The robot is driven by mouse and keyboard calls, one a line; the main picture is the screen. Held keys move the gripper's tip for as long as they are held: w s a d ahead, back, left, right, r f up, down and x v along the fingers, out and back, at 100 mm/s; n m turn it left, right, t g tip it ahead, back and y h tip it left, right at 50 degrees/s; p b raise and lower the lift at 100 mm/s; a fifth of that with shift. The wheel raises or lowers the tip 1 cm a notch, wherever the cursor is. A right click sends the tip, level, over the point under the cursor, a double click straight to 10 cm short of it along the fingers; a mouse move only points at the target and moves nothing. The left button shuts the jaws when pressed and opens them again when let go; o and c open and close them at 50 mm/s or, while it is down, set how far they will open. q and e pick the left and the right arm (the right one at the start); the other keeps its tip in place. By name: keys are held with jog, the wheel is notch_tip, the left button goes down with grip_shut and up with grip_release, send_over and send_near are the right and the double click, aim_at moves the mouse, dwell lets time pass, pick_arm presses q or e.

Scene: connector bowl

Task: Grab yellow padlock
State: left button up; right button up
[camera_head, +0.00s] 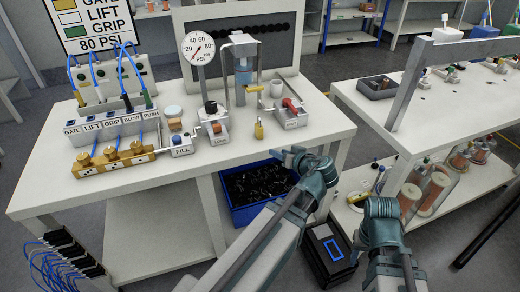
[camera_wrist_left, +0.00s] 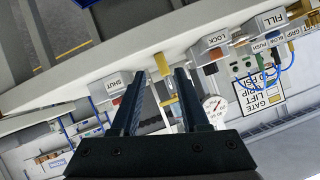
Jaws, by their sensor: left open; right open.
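The yellow padlock (camera_head: 259,130) stands on the white table near its front edge, between the LOCK block and the block with the red handle. In the left wrist view, which is upside down, the padlock (camera_wrist_left: 162,65) shows beyond and between my two dark fingertips. My left gripper (camera_head: 287,155) is open and empty at the table's front edge, to the right of and nearer than the padlock, apart from it. Its fingers also show in the left wrist view (camera_wrist_left: 158,73). My right gripper (camera_head: 382,204) is at the lower right, away from the table; its fingers are hard to make out.
The LOCK block (camera_head: 214,124) stands left of the padlock. The SHUT block (camera_wrist_left: 112,83) with its red handle (camera_head: 291,106) stands right of it. A pressure gauge (camera_head: 198,48) rises behind. A blue bin (camera_head: 240,213) sits below the table. The tabletop right of the SHUT block is clear.

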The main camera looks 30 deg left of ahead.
aim_at(261, 125)
pick_arm(q)
jog(key=w+a+n+t+y+b, duration=0.1)
jog(key=w+a+b, duration=0.1)
jog(key=w+a, duration=0.1)
jog(key=w+a+n+t+y+b, duration=0.1)
jog(key=w+a+b, duration=0.1)
jog(key=a, duration=0.3)
jog(key=w+a+n+t+y+b, duration=0.1)
jog(key=w+a+t+b, duration=0.1)
jog(key=w+a+b, duration=0.1)
jog(key=shift+w+a+y, duration=0.4)
jog(key=shift+w+a, duration=0.45)
pick_arm(e)
notch_tip(261, 125, down, 10)
jog(key=shift+r, duration=0.1)
pick_arm(q)
jog(key=x, duration=0.5)
jog(key=shift+w+a+r, duration=0.1)
grip_shut()
pick_arm(e)
jog(key=shift+r, duration=0.1)
